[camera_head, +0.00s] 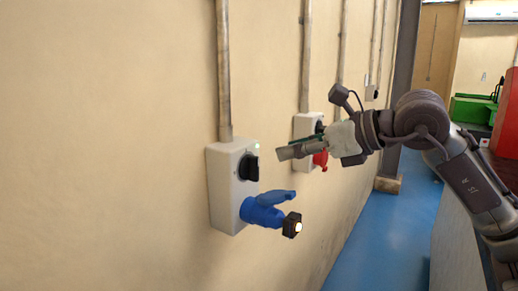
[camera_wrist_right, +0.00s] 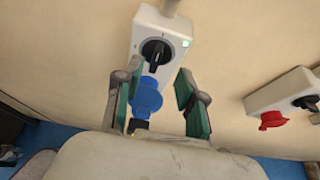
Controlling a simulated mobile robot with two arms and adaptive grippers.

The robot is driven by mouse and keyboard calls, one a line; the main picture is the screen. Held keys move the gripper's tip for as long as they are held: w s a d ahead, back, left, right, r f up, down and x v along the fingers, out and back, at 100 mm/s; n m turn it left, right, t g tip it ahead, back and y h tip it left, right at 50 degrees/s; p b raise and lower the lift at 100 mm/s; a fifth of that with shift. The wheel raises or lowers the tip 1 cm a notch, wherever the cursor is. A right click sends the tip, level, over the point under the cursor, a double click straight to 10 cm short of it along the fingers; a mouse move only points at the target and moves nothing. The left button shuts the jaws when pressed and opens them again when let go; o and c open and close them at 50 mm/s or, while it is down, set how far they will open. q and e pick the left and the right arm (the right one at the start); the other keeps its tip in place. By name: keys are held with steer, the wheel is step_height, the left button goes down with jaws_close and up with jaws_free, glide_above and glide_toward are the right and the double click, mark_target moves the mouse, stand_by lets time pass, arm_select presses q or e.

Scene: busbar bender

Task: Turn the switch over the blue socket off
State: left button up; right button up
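The black rotary switch (camera_head: 249,168) is on the front of a white wall box (camera_head: 222,190), over the blue socket (camera_head: 262,209). In the right wrist view the switch (camera_wrist_right: 155,52) has a dark knob, with a lit green lamp (camera_wrist_right: 186,43) at the box's upper corner. The blue socket (camera_wrist_right: 147,98) shows between my fingers there. My right gripper (camera_head: 282,153) is to the right of the switch in the head view, apart from it. In the wrist view the right gripper (camera_wrist_right: 160,100) has its green-padded fingers spread, with nothing held. My left gripper is not in view.
A second white box (camera_head: 306,127) with a red socket (camera_head: 320,160) is farther along the wall, behind my right gripper. Vertical conduits (camera_head: 224,70) run up the wall from the boxes. The blue floor (camera_head: 385,240) is clear beside the wall.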

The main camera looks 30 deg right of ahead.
mark_target(258, 158)
steer(key=p+x, duration=0.2)
steer(key=x, duration=0.1)
steer(key=p+x, duration=0.3)
steer(key=x, duration=0.1)
steer(key=shift+w+a+r+p, duration=0.1)
steer(key=shift+w+a+p, duration=0.1)
steer(key=shift+w+p, duration=0.15)
steer(key=shift+w+a+f, duration=0.2)
steer(key=shift+w+f, duration=0.15)
steer(key=shift+w, duration=0.05)
steer(key=shift+s, duration=0.1)
jaws_close()
